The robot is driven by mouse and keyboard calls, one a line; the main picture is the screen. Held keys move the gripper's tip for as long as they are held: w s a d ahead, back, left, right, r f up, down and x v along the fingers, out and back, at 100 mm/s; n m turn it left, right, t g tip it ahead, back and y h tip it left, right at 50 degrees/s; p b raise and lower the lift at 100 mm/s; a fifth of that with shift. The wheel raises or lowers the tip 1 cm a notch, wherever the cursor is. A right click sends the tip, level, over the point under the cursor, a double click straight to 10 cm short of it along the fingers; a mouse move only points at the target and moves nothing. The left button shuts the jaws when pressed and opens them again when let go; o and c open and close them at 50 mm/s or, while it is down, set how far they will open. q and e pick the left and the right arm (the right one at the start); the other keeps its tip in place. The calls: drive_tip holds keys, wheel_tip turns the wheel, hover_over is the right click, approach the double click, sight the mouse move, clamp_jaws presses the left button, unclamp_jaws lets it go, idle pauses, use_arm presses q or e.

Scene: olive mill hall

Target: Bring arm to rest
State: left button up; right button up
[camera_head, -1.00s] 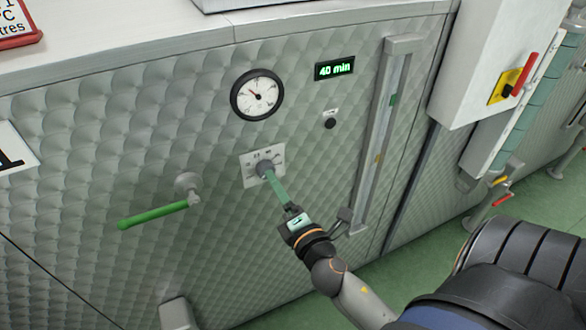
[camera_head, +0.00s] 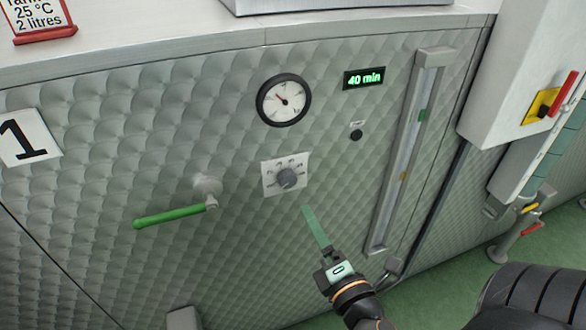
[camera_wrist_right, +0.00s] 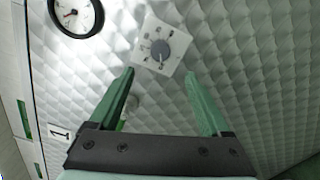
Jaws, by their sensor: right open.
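My right gripper (camera_head: 308,212) is in front of the quilted metal panel, below and a little right of the grey dial knob (camera_head: 287,177). In the right wrist view its two green fingers (camera_wrist_right: 160,95) are spread apart with nothing between them. The knob (camera_wrist_right: 161,50) shows there beyond the fingertips on its white scale plate, apart from them. My left gripper is not in view.
A green-handled lever (camera_head: 175,215) sticks out left of the knob. A round gauge (camera_head: 284,100) and a display reading 40 min (camera_head: 364,78) are above. A vertical sight glass (camera_head: 408,150) and a grey cabinet with a red switch handle (camera_head: 563,93) stand right.

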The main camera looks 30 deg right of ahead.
drive_tip(key=s+a+f+m+g+y+p, duration=0.1)
drive_tip(key=s+a+f+m+g+y, duration=0.1)
drive_tip(key=f+m, duration=0.3)
drive_tip(key=s+a+f+m+g+y+p, duration=0.1)
drive_tip(key=s+a+f+m+g+y, duration=0.1)
drive_tip(key=f+m, duration=0.4)
drive_tip(key=s+a+f+m+g+y+p, duration=0.1)
drive_tip(key=a+f+m, duration=0.5)
drive_tip(key=f, duration=0.6)
drive_tip(key=s+g+y, duration=0.1)
drive_tip(key=s+g, duration=0.1)
drive_tip(key=g, duration=0.1)
drive_tip(key=shift+s+y+p, duration=0.3)
drive_tip(key=shift+y, duration=0.1)
